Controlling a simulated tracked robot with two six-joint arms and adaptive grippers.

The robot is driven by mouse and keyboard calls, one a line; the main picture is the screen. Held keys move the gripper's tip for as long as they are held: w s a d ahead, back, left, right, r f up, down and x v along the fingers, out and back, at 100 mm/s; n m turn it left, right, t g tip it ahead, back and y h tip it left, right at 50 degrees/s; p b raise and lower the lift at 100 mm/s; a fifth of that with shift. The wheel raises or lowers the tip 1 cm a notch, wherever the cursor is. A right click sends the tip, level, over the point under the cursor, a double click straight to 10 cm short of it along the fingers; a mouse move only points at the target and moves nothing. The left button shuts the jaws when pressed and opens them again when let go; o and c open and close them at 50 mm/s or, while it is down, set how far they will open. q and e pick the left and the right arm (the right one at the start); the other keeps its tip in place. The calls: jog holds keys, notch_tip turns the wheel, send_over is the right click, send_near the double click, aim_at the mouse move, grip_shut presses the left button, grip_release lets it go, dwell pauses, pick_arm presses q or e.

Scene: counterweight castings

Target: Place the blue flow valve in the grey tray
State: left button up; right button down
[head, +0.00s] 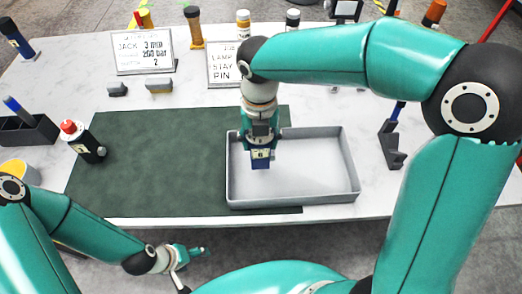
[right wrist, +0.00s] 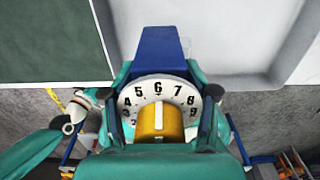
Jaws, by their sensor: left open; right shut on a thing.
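The blue flow valve (head: 261,160) is held by my right gripper (head: 262,145) over the left part of the grey tray (head: 345,190). In the right wrist view the valve (right wrist: 160,50) shows its blue body, a white numbered dial and a yellow knob, between the fingers of my right gripper (right wrist: 160,110). The grey tray also shows in the right wrist view (right wrist: 235,85). I cannot tell whether the valve touches the tray floor. My left gripper (head: 190,255) is open and empty, low in front of the table's front edge.
A dark green mat (head: 150,160) lies left of and partly under the tray. A dark grey bracket (head: 391,147) stands right of the tray. Two sign plates (head: 145,54) and several bottles stand at the back.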

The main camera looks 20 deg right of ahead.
aim_at(260, 153)
jog(key=shift+f, duration=2.6)
jog(key=shift+c, duration=1.4)
grip_release()
jog(key=shift+s, duration=0.1)
notch_tip(260, 153, up, 12)
jog(key=shift+r, duration=0.1)
